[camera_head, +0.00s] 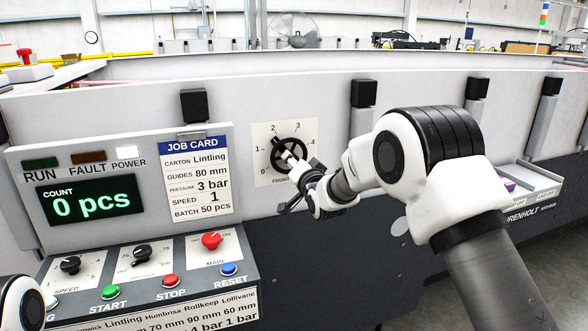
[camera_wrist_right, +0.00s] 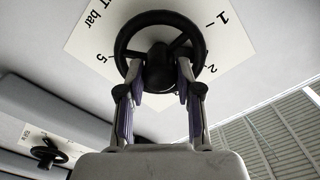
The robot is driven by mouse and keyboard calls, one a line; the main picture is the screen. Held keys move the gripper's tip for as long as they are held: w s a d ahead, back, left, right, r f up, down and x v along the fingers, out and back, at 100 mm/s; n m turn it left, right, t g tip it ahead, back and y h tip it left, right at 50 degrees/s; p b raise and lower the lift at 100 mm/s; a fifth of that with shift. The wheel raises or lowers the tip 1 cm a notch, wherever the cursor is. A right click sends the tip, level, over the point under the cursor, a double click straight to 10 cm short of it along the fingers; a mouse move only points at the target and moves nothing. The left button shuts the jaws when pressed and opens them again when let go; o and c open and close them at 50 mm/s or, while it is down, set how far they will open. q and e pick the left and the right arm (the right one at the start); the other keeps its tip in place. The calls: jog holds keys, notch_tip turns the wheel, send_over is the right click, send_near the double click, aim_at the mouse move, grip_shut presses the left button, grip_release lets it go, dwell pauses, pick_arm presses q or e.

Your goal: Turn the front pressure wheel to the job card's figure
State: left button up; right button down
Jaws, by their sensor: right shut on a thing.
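The front pressure wheel (camera_head: 290,152) is a black spoked handwheel on a pale scale plate (camera_head: 262,172) on the machine's side, with figures around it. In the right wrist view the wheel (camera_wrist_right: 125,38) fills the top middle, with 1, 2 and 5 readable on the plate. My right gripper (camera_wrist_right: 158,85) is shut on the wheel, one finger on each side of its dark centre. In the head view the gripper hides the wheel's lower right part. I cannot tell the wheel's setting. The job card (camera_head: 199,178) reads pressure 3 bar. My left gripper is out of view.
A control panel (camera_head: 150,262) with START, STOP and RESET buttons, knobs and a red main switch (camera_head: 212,240) stands at the lower left. The display (camera_head: 90,201) reads 0 pcs. The right wrist view shows another black wheel (camera_wrist_right: 47,152) at the lower left.

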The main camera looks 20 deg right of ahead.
jog(key=m+b, duration=0.3)
jog(key=m, duration=0.9)
jog(key=shift+r, duration=0.1)
jog(key=shift+m, duration=0.3)
jog(key=c, duration=0.8)
grip_release()
jog(key=shift+d, duration=0.1)
jog(key=shift+o, duration=0.2)
